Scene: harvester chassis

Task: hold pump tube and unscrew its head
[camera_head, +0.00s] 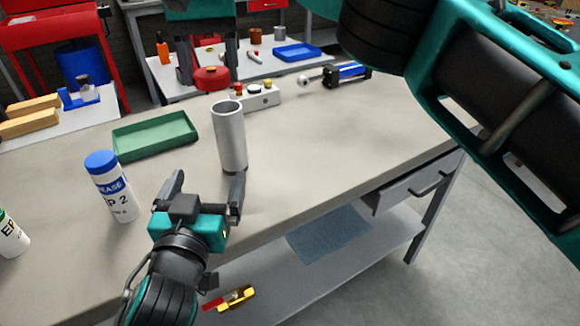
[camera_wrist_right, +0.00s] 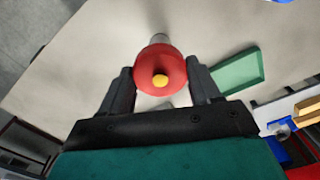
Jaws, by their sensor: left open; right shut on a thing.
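The pump tube (camera_head: 230,140) is a light grey cylinder standing upright on the table with its top open. The red pump head (camera_head: 210,78) is off the tube and held above the table. My right gripper (camera_head: 209,84) is shut on this head. In the right wrist view the red head (camera_wrist_right: 150,78) has a yellow centre and sits between the fingers; a bit of the grey tube (camera_wrist_right: 158,41) shows behind it. My left gripper (camera_head: 209,176) is open and empty just in front of the tube, its right finger close to the tube's base.
A green tray (camera_head: 155,136) lies left of the tube, and a blue-capped grease cartridge (camera_head: 112,186) stands nearer left. A control box with buttons (camera_head: 262,97) and a blue-black cylinder device (camera_head: 340,75) are behind. The table's right part is clear.

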